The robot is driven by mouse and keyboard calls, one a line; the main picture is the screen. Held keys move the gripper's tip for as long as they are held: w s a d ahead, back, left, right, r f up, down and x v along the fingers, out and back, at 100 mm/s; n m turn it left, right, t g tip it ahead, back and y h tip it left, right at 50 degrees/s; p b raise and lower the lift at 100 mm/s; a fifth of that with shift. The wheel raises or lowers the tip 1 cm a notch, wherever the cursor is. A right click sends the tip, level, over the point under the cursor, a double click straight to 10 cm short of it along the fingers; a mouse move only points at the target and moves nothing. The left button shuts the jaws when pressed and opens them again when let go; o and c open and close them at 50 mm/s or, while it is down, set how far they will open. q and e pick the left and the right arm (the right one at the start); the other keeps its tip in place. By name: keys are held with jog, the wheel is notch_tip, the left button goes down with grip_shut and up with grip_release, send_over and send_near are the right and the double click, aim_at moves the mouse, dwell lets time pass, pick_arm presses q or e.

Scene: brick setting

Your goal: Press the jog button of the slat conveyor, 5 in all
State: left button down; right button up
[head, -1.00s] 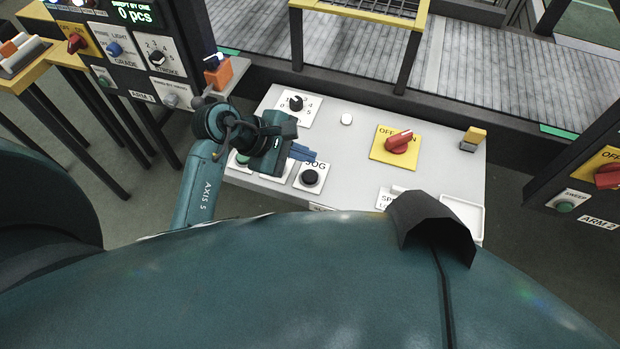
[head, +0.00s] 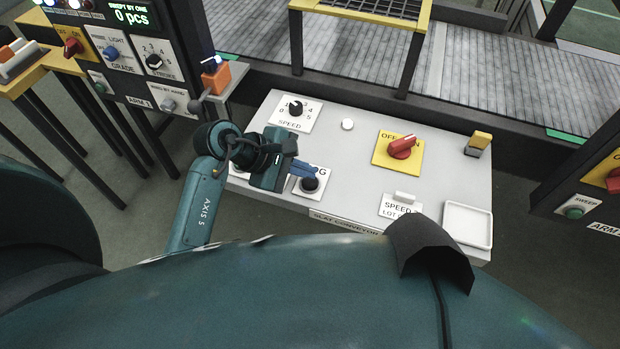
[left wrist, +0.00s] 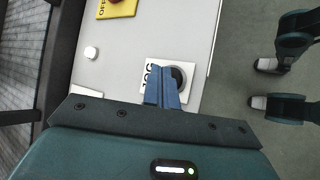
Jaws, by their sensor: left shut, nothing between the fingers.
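The jog button (head: 310,184) is a round black button on a white plate on the grey slat conveyor panel (head: 350,165). In the left wrist view the button (left wrist: 178,77) shows just beyond and right of the fingertips, partly covered by them. My left gripper (head: 312,170) has blue fingers, shut and empty, over the upper part of the jog plate and hiding part of its label. Whether the fingertips touch the button cannot be told.
The panel also bears a speed dial (head: 296,108), a small white knob (head: 347,124), a red on/off switch (head: 402,147), a yellow-topped block (head: 479,143) and a white tray (head: 468,224). An orange box with a lever (head: 215,78) stands at the left. The slatted belt (head: 480,70) runs behind.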

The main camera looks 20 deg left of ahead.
dwell(0.3)
dwell(0.9)
pick_arm(q)
jog(key=shift+f+b, duration=0.45)
jog(key=shift+f, duration=0.05)
dwell(0.3)
